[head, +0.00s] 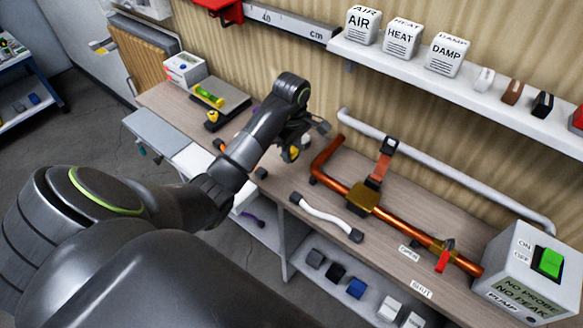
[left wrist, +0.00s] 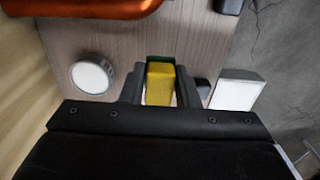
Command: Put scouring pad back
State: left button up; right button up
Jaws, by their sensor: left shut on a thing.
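The scouring pad, a yellow block with a green edge, shows between the fingers of my left gripper (left wrist: 160,88) in the left wrist view (left wrist: 160,82). In the head view my left gripper (head: 292,150) is over the bench, left of the copper pipe, and a bit of the yellow pad (head: 289,154) shows at its fingers. The gripper is shut on the pad. I cannot tell whether the pad touches the bench top. My right gripper is not in view.
The bench (head: 330,185) carries a copper pipe (head: 405,228), a white hose with dark ends (head: 322,216) and a pump box (head: 525,270). A round white-topped thing (left wrist: 92,76) and a white block (left wrist: 237,90) are near the pad. A shelf (head: 440,80) is above.

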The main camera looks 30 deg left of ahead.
aim_at(291, 169)
pick_arm(q)
notch_tip(291, 169, down, 4)
jog(key=shift+s+f+p, duration=0.1)
jog(key=shift+f+p, duration=0.05)
jog(key=shift+p, duration=0.9)
jog(key=shift+f, duration=0.35)
jog(key=shift+f, duration=0.2)
jog(key=o, duration=0.9)
jog(key=shift+r, duration=0.1)
jog(key=shift+o, duration=0.2)
